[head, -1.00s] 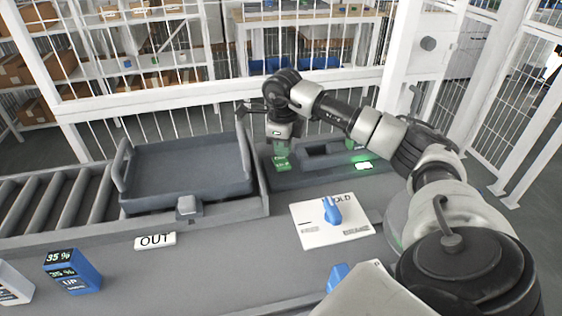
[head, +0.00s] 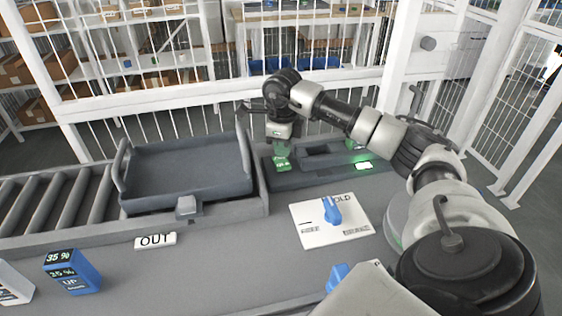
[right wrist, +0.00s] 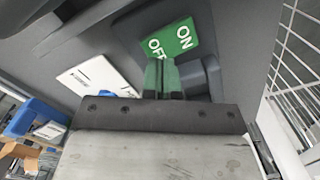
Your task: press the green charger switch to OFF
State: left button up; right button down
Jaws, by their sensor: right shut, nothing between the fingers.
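The green charger switch (head: 283,164) is a small green rocker on the dark grey charger housing (head: 318,176), behind the white card in the head view. In the right wrist view the switch (right wrist: 184,37) shows white ON at its right and OFF at its left. My right gripper (head: 281,151) is shut and empty, pointing down at the switch. In the right wrist view its greenish fingertips (right wrist: 164,66) lie at the near edge of the switch, by the OFF lettering. I cannot tell whether they touch it. My left gripper is not in view.
A grey tray (head: 185,205) stands left of the charger, beside rollers (head: 52,203). A white card (head: 312,236) with a blue knob (head: 332,211) lies in front of the charger. A blue box (head: 78,274) and an OUT label (head: 155,240) are at front left.

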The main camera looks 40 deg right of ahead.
aim_at(283, 164)
jog(key=shift+s+f+b, duration=0.1)
jog(key=shift+f+b, duration=1.1)
jog(key=shift+f, duration=0.7)
dwell(1.2)
jog(key=shift+r+p, duration=0.7)
jog(key=shift+r, duration=0.05)
jog(key=shift+r+p, duration=2.15)
jog(key=shift+r, duration=0.65)
